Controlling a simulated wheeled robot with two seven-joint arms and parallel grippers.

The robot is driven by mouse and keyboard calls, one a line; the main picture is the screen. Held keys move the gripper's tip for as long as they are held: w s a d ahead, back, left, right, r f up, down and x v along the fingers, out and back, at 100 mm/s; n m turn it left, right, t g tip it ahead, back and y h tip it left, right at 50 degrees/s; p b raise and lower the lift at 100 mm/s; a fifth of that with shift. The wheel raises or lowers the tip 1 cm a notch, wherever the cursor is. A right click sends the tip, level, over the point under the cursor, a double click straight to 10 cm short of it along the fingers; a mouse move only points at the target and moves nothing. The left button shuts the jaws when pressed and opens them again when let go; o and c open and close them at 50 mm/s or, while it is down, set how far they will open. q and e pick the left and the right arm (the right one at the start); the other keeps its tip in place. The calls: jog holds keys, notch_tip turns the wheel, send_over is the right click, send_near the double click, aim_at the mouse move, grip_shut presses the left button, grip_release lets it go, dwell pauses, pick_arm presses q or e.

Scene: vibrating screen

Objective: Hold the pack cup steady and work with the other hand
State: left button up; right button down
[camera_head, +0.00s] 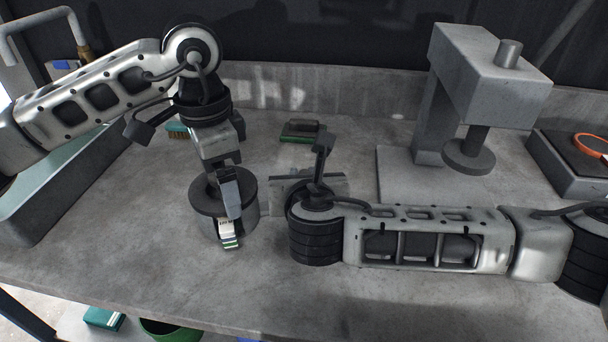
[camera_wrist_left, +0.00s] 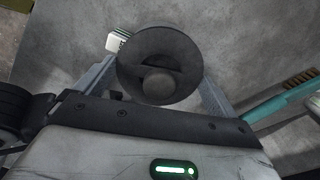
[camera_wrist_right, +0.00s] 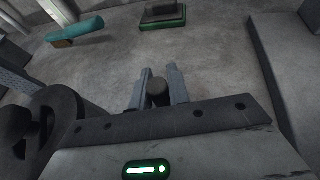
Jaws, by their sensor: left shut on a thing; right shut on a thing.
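The pack cup (camera_head: 249,188) is a dark grey round cup with a wide flared rim, standing on the table at centre left in the head view. My left gripper (camera_head: 231,208) reaches down over it. In the left wrist view the fingers lie on either side of the cup (camera_wrist_left: 185,50), shut on it; a rounded grey thing shows inside its mouth. In the right wrist view, my right gripper (camera_wrist_right: 158,84) is shut on a small dark round-ended piece (camera_wrist_right: 158,95). In the head view the right fingers and this piece are hidden behind my wrist.
A grey press (camera_head: 480,80) with a round foot stands at the back right. A green block-like brush (camera_head: 302,132) lies behind the grippers. A teal bin (camera_head: 60,195) is at left, a box with an orange ring (camera_head: 570,170) at right. A white-green tag (camera_head: 229,238) shows beside the cup.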

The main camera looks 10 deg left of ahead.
pick_arm(q)
jog(key=o, duration=0.7)
jog(key=shift+f, duration=0.1)
pick_arm(e)
jog(key=shift+a, duration=0.15)
pick_arm(q)
jog(key=shift+o, duration=0.2)
notch_tip(320, 180, up, 12)
pick_arm(e)
jog(key=c, duration=1)
grip_release()
jog(key=c, duration=0.7)
